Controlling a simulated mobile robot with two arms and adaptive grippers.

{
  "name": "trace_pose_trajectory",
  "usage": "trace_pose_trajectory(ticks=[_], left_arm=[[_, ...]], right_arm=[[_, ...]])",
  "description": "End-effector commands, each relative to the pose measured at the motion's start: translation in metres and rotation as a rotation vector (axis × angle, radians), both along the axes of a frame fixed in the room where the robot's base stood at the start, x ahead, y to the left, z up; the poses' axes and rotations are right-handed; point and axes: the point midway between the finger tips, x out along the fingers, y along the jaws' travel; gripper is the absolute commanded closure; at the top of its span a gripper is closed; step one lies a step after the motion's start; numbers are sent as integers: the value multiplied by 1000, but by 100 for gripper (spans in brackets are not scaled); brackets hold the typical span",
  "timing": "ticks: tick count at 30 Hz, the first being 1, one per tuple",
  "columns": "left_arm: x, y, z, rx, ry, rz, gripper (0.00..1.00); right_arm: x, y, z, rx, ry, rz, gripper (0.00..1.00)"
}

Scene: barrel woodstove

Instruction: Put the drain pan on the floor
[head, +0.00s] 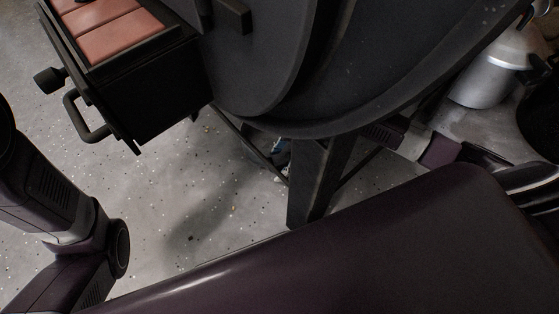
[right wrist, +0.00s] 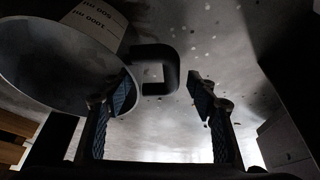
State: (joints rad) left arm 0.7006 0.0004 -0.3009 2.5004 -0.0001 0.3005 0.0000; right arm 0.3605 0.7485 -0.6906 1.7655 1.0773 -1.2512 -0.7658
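I cannot surely identify the drain pan in either view. In the head view, part of a black rounded thing (head: 540,118) shows at the right edge; I cannot tell what it is. My right gripper (right wrist: 162,98) is open in the right wrist view, its two blue-padded fingers apart. A dark squared loop handle (right wrist: 172,72) shows beyond and between the fingertips, apparently not gripped. In the head view the right gripper (head: 384,132) is small and partly hidden beside the stove leg. My left arm enters at the left, but its gripper is out of frame.
The dark barrel stove (head: 390,50) fills the upper middle, with a leg (head: 308,185) below. A black box with reddish bricks (head: 112,32) juts out at upper left. A silver canister (head: 488,78) stands at right. A pale marked vessel (right wrist: 55,62) is near the left finger. Speckled floor (head: 190,190) is clear at left.

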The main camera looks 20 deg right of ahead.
Motion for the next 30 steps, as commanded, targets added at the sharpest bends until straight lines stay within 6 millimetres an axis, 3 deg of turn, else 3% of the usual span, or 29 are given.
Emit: trace_pose_trajectory(ticks=[14,30], left_arm=[[0,0,7,0,1,1,60],[1,0,59,0,1,1,60]], right_arm=[[0,-3,8,1,-2,-1,43],[-6,-28,67,0,-2,0,43]])
